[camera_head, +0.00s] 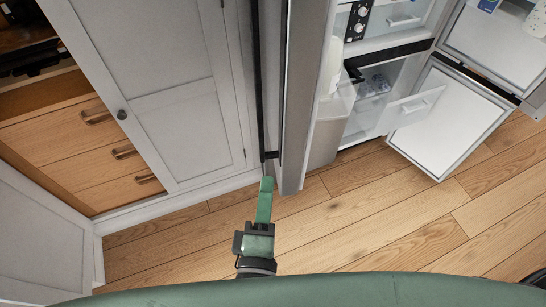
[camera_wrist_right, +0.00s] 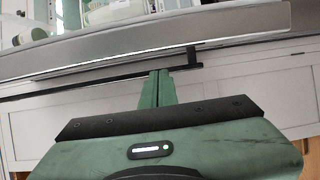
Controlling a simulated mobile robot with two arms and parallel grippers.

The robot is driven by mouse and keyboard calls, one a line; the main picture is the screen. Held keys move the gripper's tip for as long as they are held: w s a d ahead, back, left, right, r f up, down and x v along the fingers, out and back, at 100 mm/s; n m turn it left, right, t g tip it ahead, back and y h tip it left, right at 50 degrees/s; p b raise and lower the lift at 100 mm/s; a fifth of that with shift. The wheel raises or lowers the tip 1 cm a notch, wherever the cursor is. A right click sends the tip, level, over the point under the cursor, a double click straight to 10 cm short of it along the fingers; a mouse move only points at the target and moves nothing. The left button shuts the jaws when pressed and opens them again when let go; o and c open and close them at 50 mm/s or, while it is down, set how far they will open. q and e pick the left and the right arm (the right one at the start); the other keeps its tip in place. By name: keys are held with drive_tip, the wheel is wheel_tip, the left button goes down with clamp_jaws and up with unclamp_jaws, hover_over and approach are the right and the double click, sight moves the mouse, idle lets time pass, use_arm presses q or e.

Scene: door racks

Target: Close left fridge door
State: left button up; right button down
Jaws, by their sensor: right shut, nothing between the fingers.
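The left fridge door (camera_head: 302,100) stands open and shows almost edge-on in the head view, a tall grey panel. A long dark handle (camera_head: 261,90) runs down its left, outer side. My right gripper (camera_head: 266,182) is shut and empty, with its green fingertips at the handle's lower end. In the right wrist view the fingers (camera_wrist_right: 160,73) are together just below the handle bracket (camera_wrist_right: 193,57), beside the door (camera_wrist_right: 120,58); whether they touch cannot be told. My left gripper is out of view.
A grey cabinet door (camera_head: 165,90) and wooden drawers (camera_head: 85,140) are on the left. Wooden floor (camera_head: 370,215) is clear in front.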

drive_tip(key=w+d+p, duration=0.1)
drive_tip(key=w+p, duration=0.3)
drive_tip(key=w, duration=0.6)
drive_tip(key=shift+d+r, duration=0.15)
drive_tip(key=shift+d, duration=0.2)
drive_tip(key=shift+d, duration=0.15)
